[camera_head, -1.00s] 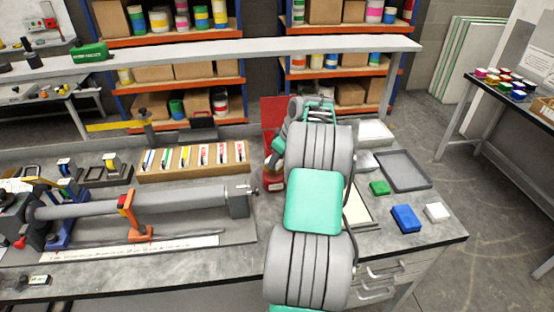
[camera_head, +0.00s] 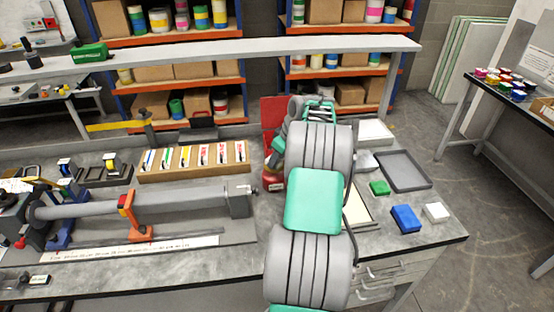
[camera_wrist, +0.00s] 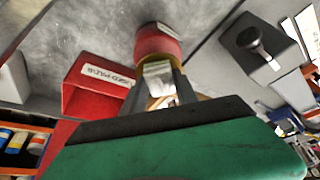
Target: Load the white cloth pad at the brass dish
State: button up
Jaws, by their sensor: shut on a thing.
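My gripper (camera_wrist: 160,88) is shut on a small whitish thing (camera_wrist: 157,69), which looks like the white cloth pad, though its shape is partly covered by the fingers. Just beyond the fingertips in the wrist view is a red round container (camera_wrist: 157,42); I cannot tell whether the held thing touches it. In the head view a red-labelled jar (camera_head: 272,179) shows beside my arm, which hides my gripper. Another small white block (camera_head: 436,212) lies at the bench's right end.
A red bin labelled for used pads (camera_wrist: 96,84) stands close left of my gripper in the wrist view. A blue block (camera_head: 406,219), a green block (camera_head: 379,188) and a grey tray (camera_head: 404,170) lie right of my arm. A wooden rack (camera_head: 194,175) stands left.

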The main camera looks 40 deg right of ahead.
jog(key=shift+r+p, duration=1.45)
jog(key=shift+r, duration=1.65)
jog(key=w+a+r+b, duration=0.1)
jog(key=w+a+r, duration=0.15)
jog(key=a, duration=0.85)
jog(key=w+a+r+b, duration=0.1)
jog(key=w+a+r, duration=0.15)
jog(key=a, duration=0.75)
jog(key=s+a+m+b, duration=0.1)
jog(key=s+a, duration=0.3)
jog(key=a, duration=0.5)
jog(key=s+a+m+b, duration=0.1)
jog(key=s+a, duration=0.4)
jog(key=a, duration=0.5)
jog(key=shift+s+r+h, duration=0.15)
jog(key=shift+r+h, duration=0.25)
jog(key=shift+r, duration=0.05)
